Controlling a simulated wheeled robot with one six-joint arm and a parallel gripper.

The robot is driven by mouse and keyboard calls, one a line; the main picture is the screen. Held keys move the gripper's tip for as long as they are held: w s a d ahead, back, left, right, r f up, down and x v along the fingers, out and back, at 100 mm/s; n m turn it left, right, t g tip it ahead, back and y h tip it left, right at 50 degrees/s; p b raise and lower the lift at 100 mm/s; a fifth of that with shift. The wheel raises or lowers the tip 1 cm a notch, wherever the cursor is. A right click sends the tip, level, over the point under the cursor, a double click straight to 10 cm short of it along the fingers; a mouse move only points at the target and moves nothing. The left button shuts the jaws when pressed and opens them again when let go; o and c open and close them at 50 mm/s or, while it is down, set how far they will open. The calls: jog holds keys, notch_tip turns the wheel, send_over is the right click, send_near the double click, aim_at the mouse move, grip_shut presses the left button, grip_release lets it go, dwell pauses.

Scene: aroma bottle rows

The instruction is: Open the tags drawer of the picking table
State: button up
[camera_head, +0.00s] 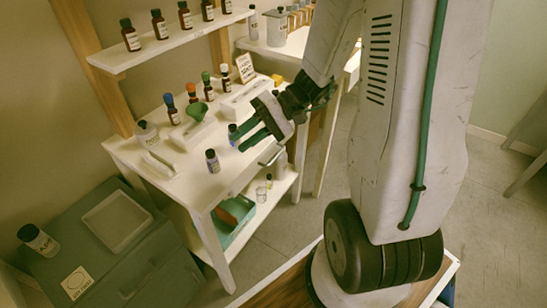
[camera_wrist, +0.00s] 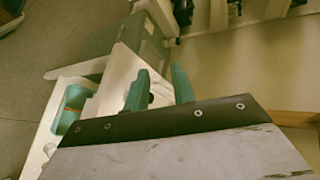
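The white picking table (camera_head: 226,187) stands left of my arm in the head view. A pale bar handle (camera_head: 270,156) shows on its front side, close below my gripper; this looks like a drawer front, which looks closed, but no label on it can be read. My gripper (camera_head: 238,139) is over the table's front edge, above and left of the handle, apart from it. Its two green fingers are spread. In the wrist view my gripper (camera_wrist: 158,80) shows a gap between the fingers, with a small dark round thing behind it. The handle cannot be made out there.
Small bottles stand on the tabletop, one (camera_head: 212,161) near the front edge and one (camera_head: 233,134) close by my fingertips. A green bin (camera_head: 233,211) sits on the lower shelf. A grey-green cabinet (camera_head: 150,262) stands at left. Floor is open in front of the table.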

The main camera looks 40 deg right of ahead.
jog(key=w+d+f+m+t, duration=0.3)
jog(key=w+d+f+t, duration=0.1)
jog(key=d+f+t, duration=0.15)
jog(key=m+t+h, duration=0.7)
jog(key=m+h, duration=0.1)
send_near(275, 157)
jog(key=w+f, duration=0.2)
jog(key=x, duration=0.5)
jog(key=r+x, duration=0.1)
jog(key=x, duration=0.2)
jog(key=shift+a, duration=0.35)
grip_shut()
